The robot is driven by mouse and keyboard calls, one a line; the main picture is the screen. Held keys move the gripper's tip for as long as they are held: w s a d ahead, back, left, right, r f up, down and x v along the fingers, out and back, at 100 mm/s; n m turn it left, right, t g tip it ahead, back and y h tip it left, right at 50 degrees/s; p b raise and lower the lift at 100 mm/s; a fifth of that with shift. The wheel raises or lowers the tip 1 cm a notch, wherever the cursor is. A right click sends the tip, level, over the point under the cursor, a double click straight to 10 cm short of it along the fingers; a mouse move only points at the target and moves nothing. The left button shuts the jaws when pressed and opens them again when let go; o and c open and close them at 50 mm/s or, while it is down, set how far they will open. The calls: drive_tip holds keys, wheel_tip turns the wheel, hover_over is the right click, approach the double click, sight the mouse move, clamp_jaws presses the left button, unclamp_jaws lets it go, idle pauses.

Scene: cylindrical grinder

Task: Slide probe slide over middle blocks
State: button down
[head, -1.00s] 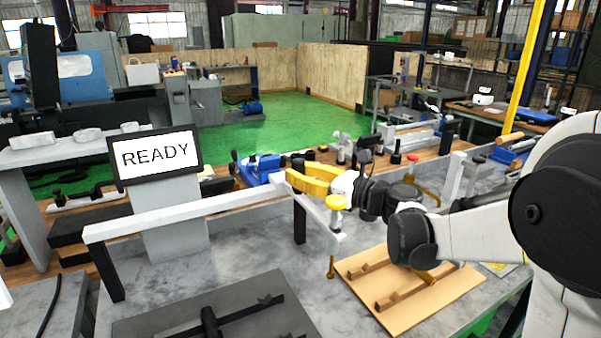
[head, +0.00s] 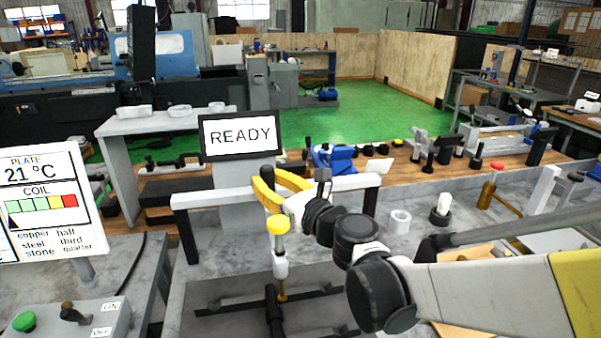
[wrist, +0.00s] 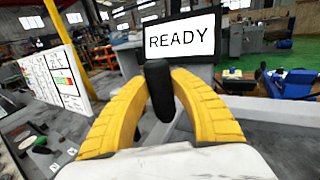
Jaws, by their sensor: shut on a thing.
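The probe slide has a yellow knob (head: 278,226) on a pale upright body, with a thin brass-coloured tip pointing down. It is on a white beam (head: 215,195) standing on dark legs. My gripper (head: 272,184), with curved yellow fingers, is shut on the slide's black handle (wrist: 159,90); the wrist view shows it between the fingers. Under the probe lies a dark grey plate (head: 215,297) with black bar-like blocks (head: 274,308). The tip appears above or near these blocks; I cannot tell if it touches. My arm partly hides the beam's right part.
The screen (head: 240,136) behind the beam reads READY. A white panel (head: 45,200) at left shows 21 °C and a coil gauge. A control box (head: 75,320) with a green button is below it. A white ring (head: 400,222) stands right of the beam.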

drive_tip(key=shift+s+a, duration=0.3)
drive_tip(key=shift+a, duration=0.6)
drive_tip(key=c, duration=1.1)
unclamp_jaws()
drive_tip(key=v, duration=1.2)
